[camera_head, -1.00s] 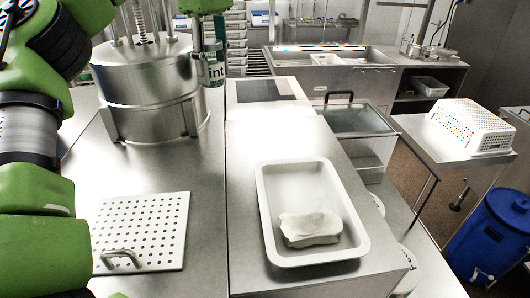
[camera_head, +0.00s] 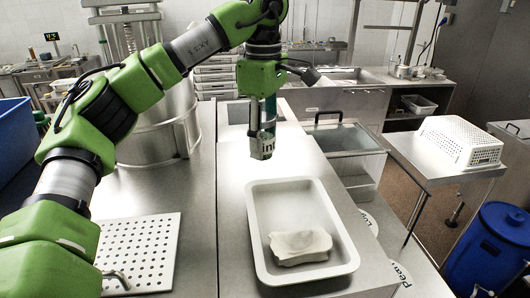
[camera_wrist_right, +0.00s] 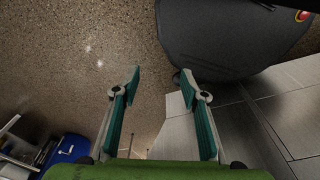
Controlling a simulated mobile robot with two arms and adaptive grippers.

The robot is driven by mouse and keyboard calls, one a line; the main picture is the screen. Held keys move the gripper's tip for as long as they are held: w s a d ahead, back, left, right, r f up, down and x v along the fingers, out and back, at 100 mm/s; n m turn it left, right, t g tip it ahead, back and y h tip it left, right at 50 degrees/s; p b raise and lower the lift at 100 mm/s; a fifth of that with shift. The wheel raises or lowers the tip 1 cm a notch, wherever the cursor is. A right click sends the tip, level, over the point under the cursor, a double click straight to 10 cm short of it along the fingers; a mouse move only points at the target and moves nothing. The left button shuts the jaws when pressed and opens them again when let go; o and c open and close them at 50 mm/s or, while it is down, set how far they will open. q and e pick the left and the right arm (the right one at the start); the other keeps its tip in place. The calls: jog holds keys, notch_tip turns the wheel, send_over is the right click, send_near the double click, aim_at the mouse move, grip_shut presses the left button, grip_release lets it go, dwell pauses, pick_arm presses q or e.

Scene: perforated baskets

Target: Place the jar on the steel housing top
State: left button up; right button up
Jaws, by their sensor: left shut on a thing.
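My left gripper (camera_head: 262,134) hangs pointing down from the green arm and is shut on the jar (camera_head: 267,146). My right gripper (camera_wrist_right: 160,82) is open and empty in the right wrist view, over a speckled floor.
The white tray (camera_head: 257,240) with a pale block (camera_head: 300,246) takes up the housing's near part. A steel drum (camera_head: 150,130) and a perforated plate (camera_head: 140,250) stand left. A lidded clear bin (camera_head: 345,150) is right.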

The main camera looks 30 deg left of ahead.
aim_at(265, 152)
pick_arm(q)
jog(key=f, duration=0.3)
jog(key=shift+d+p, duration=0.25)
jog(key=shift+p, duration=0.15)
jog(key=shift+a+f, duration=0.15)
jog(key=shift+f, duration=0.05)
pick_arm(e)
jog(key=shift+s+d+r, duration=0.2)
jog(key=shift+s+d, duration=0.1)
jog(key=shift+d, duration=0.15)
jog(key=shift+s+d+r, duration=0.15)
jog(key=shift+s+d, duration=0.1)
jog(key=shift+d, duration=0.15)
pick_arm(q)
jog(key=shift+f, duration=0.1)
pick_arm(e)
jog(key=shift+f, duration=0.1)
pick_arm(q)
jog(key=o, duration=1.2)
jog(key=shift+o, duration=0.2)
jog(key=shift+r, duration=0.4)
notch_tip(265, 152, up, 12)
jog(key=shift+f, duration=0.25)
pick_arm(e)
jog(key=shift+w+a, duration=0.15)
